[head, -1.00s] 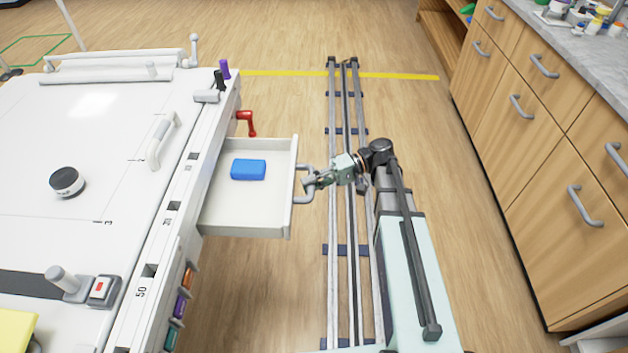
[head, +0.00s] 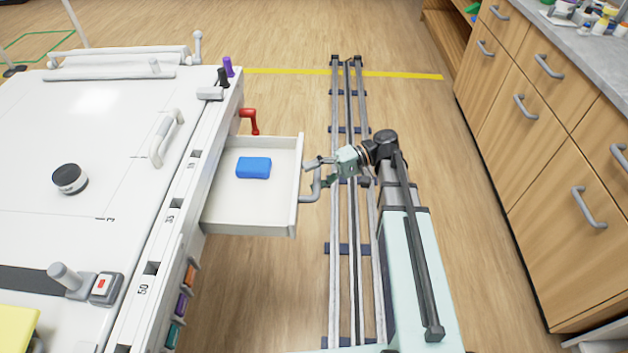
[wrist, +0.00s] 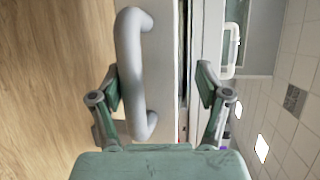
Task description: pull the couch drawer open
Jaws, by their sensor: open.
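The couch drawer (head: 222,213) stands pulled out from the side of the white couch (head: 95,115), with its open top and white front panel in the head view. A blue block (head: 254,168) lies inside it. The grey bar handle (head: 313,186) is on the drawer's front; it also shows large in the wrist view (wrist: 134,70). My gripper (head: 322,172) is open at the handle. In the wrist view its green fingers (wrist: 160,88) are spread apart, with the handle between them, close to the left finger. Whether that finger touches the handle I cannot tell.
A red crank handle (head: 250,121) sticks out from the couch side behind the drawer. Floor rails (head: 350,280) run between the couch and the wooden cabinets (head: 545,150) on the right.

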